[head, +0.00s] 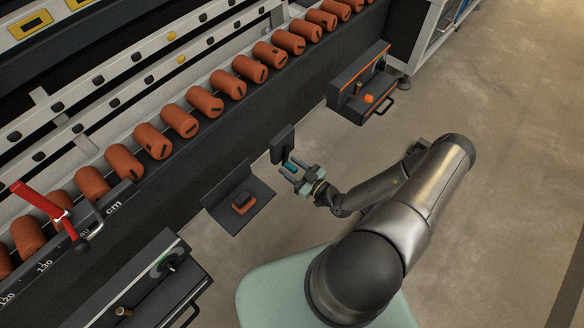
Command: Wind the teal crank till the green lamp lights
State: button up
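A small teal piece (291,168), which looks like the crank's handle, is in front of a dark upright plate (283,144) near the middle of the head view. My gripper (292,171) reaches in from the right, with its fingers at the teal piece. The piece appears to lie between the fingers, but it is too small to tell whether they grip it. The rest of the crank is not clear behind the gripper. No lit green lamp can be made out.
A dark bracket with an orange block (243,203) stands left of my gripper. A dark box with an orange knob (369,98) is at upper right, another box (140,283) at lower left. Orange rollers (207,101) and a red lever (40,198) line the machine. Floor at right is clear.

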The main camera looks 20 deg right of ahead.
jog(key=p+v, duration=0.1)
jog(key=v, duration=1.6)
jog(key=shift+s, duration=0.2)
jog(key=shift+d, duration=0.1)
